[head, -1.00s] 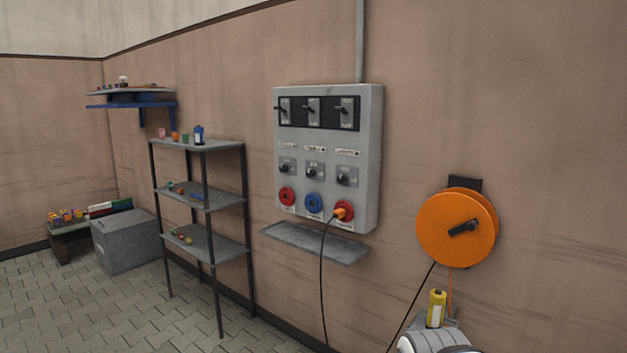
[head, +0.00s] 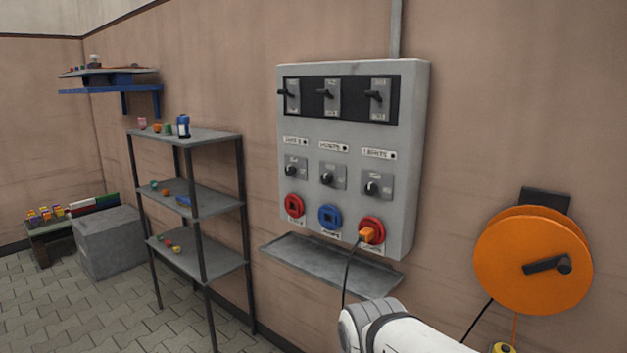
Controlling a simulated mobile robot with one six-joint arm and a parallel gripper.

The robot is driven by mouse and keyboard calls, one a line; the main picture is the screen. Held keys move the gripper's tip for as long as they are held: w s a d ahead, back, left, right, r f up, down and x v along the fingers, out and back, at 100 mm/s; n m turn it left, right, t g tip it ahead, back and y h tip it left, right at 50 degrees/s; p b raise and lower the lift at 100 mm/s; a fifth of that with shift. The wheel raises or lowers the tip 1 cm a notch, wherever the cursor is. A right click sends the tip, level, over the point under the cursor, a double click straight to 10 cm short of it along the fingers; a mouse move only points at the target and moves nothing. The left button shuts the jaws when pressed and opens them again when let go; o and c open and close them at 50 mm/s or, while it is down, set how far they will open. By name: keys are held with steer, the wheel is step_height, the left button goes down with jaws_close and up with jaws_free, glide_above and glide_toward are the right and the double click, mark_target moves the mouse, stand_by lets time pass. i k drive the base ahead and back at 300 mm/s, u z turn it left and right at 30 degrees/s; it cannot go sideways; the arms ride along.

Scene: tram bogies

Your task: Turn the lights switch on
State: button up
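A grey control box (head: 420,150) hangs on the wall. At its top, a black strip holds three lever switches, left (head: 292,96), middle (head: 331,96) and right (head: 380,97), their black levers pointing left and roughly level. Part of my white arm shows at the bottom, below the box. My gripper is out of view.
Below the knobs are red and blue sockets; an orange plug (head: 372,234) sits in the right red one, its cable hanging down. A grey ledge (head: 325,262) juts out beneath. An orange cable reel (head: 520,262) is at right, a metal shelf (head: 185,137) at left.

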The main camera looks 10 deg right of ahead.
mark_target(370, 189)
steer(key=z, duration=0.45)
steer(key=i, duration=1)
steer(key=z, duration=0.65)
